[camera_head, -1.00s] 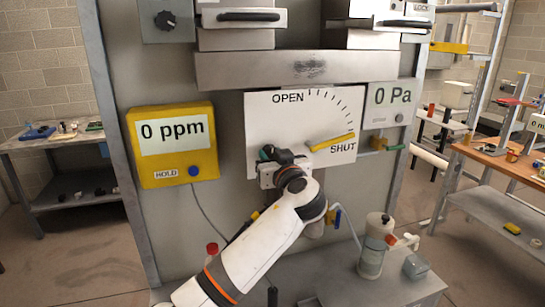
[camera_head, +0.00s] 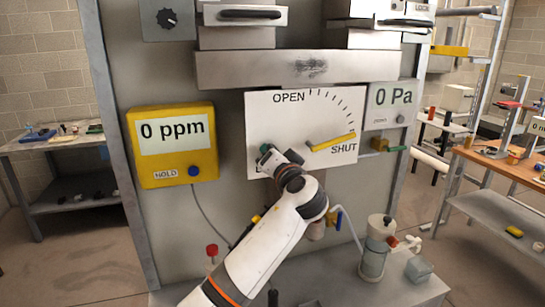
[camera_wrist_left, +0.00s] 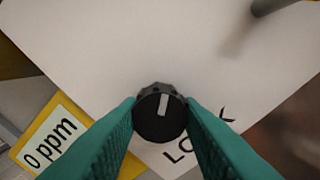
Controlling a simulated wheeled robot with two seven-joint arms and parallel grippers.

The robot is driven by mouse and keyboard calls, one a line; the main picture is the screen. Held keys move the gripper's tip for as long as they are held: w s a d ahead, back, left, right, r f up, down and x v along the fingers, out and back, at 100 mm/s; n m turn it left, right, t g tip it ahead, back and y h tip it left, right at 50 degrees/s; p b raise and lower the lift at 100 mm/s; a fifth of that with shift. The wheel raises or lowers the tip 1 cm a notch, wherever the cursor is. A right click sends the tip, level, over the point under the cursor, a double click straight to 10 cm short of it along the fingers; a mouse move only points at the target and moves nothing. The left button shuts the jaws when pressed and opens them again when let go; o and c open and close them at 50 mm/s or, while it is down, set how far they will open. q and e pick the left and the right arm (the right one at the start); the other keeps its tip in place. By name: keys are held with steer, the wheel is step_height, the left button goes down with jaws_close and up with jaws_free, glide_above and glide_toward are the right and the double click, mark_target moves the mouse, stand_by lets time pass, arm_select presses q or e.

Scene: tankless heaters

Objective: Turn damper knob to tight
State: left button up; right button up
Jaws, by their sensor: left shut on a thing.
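A white dial plate (camera_head: 280,125) on the panel reads OPEN at top left and SHUT at bottom right. Its yellow pointer (camera_head: 331,142) lies near SHUT, tilted slightly up to the right. A black round knob (camera_wrist_left: 158,122) with a pale mark shows in the left wrist view, beside lettering that appears to read LOCK, partly covered. My left gripper (camera_wrist_left: 161,106) has its teal fingers shut on the knob's two sides. In the head view my left gripper (camera_head: 267,157) is at the plate's lower left, and my arm hides the knob. My right gripper is not in view.
A yellow 0 ppm meter (camera_head: 174,145) is left of the plate, and a 0 Pa gauge (camera_head: 392,106) is to its right. A steel ledge (camera_head: 300,69) juts out above.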

arm_select(q)
steer(key=shift+m+p, duration=2.75)
steer(key=shift+m, duration=3.25)
steer(key=o, duration=1)
steer(key=shift+c, duration=0.2)
steer(key=shift+s, duration=0.1)
